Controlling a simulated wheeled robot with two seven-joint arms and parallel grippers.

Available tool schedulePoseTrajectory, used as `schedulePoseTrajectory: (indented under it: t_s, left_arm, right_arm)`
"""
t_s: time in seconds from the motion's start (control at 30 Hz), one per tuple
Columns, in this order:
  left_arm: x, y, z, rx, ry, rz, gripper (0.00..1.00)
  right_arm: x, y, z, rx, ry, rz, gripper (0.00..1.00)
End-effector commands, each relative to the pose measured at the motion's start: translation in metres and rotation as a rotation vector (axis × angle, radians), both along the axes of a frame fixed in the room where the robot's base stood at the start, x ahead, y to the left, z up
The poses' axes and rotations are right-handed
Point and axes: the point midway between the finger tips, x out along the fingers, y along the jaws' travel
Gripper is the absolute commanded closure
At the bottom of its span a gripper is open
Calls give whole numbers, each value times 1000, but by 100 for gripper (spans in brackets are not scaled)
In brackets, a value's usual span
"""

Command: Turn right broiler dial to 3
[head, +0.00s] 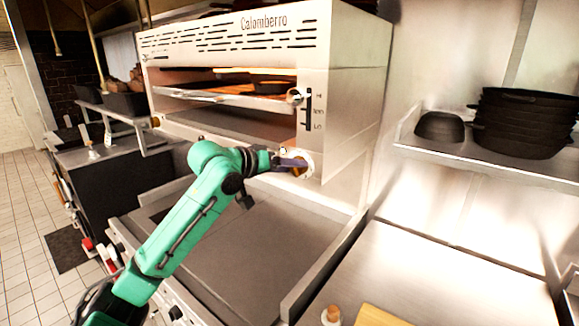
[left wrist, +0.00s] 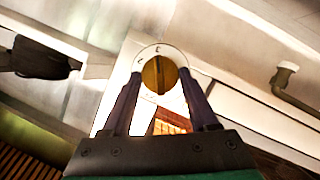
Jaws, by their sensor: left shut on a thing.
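The broiler (head: 215,40) stands at the back, with "Calomberro" on its top front. Its right dial, a round brass knob (left wrist: 160,75) on a white plate with small dark marks, sits at the lower right corner of its front. In the head view this dial (head: 300,171) is partly hidden by my gripper. My left gripper (head: 290,163) reaches it from the left and is shut on it. In the left wrist view its two fingers (left wrist: 160,84) flank the knob. I cannot tell which number the knob points to. My right gripper is not in view.
A flat steel griddle top (head: 250,240) lies below the broiler. A slide lever (head: 308,110) is above the dial on the broiler front. A wall shelf (head: 450,158) at right holds stacked black pans (head: 520,125). The steel counter (head: 450,280) at lower right is mostly clear.

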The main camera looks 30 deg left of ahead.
Motion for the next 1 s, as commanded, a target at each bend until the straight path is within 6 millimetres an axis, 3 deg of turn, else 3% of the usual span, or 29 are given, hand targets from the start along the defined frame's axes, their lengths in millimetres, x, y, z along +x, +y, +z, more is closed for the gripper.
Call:
schedulePoseTrajectory:
  t_s: [0.1, 0.13, 0.2, 0.63, 0.77, 1.0]
  left_arm:
    - [0, 0, 0, 1, 0, 0, 96]
    - [0, 0, 0, 1, 0, 0, 29]
    - [0, 0, 0, 1, 0, 0, 11]
    - [-9, 5, 1, -1, -2, 3, 11]
    - [-34, 13, 6, 3, -3, 2, 11]
    - [-98, 35, 30, 3, -4, 3, 11]
  right_arm:
    - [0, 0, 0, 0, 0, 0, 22]
    - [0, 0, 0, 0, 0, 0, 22]
    - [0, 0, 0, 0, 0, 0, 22]
    - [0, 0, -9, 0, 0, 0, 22]
    - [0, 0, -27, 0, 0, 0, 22]
    - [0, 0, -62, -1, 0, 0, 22]
